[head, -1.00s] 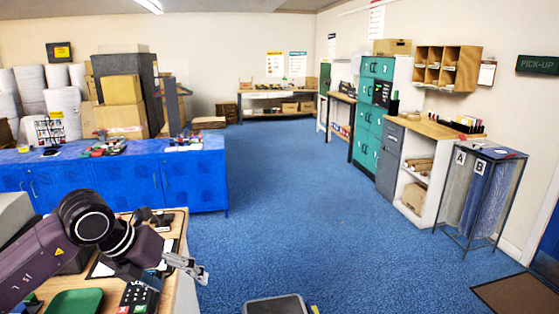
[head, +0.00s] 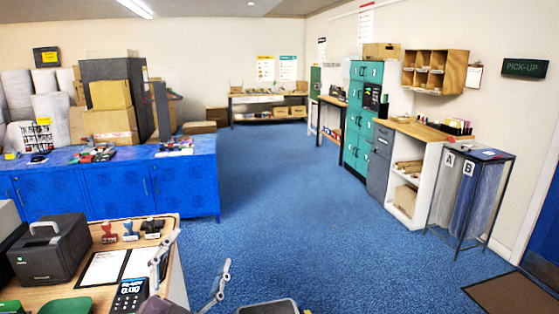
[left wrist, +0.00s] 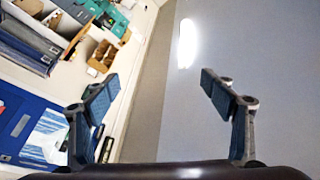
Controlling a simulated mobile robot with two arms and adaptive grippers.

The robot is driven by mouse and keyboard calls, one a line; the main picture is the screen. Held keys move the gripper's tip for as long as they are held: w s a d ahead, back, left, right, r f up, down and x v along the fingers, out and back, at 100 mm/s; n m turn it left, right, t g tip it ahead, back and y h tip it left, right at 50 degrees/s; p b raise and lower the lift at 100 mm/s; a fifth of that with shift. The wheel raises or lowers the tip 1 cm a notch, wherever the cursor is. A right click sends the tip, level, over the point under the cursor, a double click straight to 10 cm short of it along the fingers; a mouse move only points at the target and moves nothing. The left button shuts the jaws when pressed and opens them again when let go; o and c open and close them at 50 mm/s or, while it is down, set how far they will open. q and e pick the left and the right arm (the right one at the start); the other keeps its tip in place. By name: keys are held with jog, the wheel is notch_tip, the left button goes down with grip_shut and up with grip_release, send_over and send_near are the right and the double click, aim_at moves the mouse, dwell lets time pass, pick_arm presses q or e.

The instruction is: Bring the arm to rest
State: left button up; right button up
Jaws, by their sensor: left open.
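My left gripper (head: 192,268) shows at the bottom of the head view, left of the middle, by the right edge of the near wooden counter (head: 172,262). Its two fingers point upward, spread well apart, with nothing between them. In the left wrist view the open fingers (left wrist: 160,88) stand empty against the wall and ceiling, and the room appears tilted. The arm behind the gripper is mostly out of the head view. My right gripper is in neither view.
On the near counter are a dark printer (head: 50,250), a card terminal (head: 130,295), stamps (head: 130,231) and a green tray (head: 66,307). A blue cabinet (head: 120,190) stands behind. A wire bin (head: 468,205) stands at right.

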pick_arm(q)
jog(key=s+a+f+n+g+y, duration=0.2)
jog(key=s+f+g, duration=0.1)
jog(key=f, duration=0.5)
jog(key=s+a+f+n+g+y, duration=0.1)
jog(key=s+a+f+n+g, duration=0.25)
jog(key=f, duration=0.35)
jog(key=s+a+f+n+g+y, duration=0.2)
jog(key=s+f+g, duration=0.1)
jog(key=f, duration=0.5)
jog(key=s+d+f+g+h, duration=0.1)
jog(key=s+f+g, duration=0.4)
jog(key=s, duration=0.5)
jog(key=s+d+f+g+h, duration=0.1)
jog(key=s+d+f+g, duration=0.15)
jog(key=s+f, duration=0.5)
jog(key=s+f+g, duration=0.1)
jog(key=s+f, duration=0.1)
jog(key=f, duration=1.1)
jog(key=s+f, duration=0.2)
jog(key=f, duration=1.1)
jog(key=s+a+f, duration=0.1)
jog(key=s+f, duration=0.6)
jog(key=s, duration=0.1)
jog(key=s+a+f+g, duration=0.1)
jog(key=s+a+f, duration=0.1)
jog(key=s+f, duration=0.6)
jog(key=shift+s+a+f+g+y, duration=0.25)
jog(key=shift+s+a+g+y, duration=0.05)
jog(key=shift+s, duration=0.25)
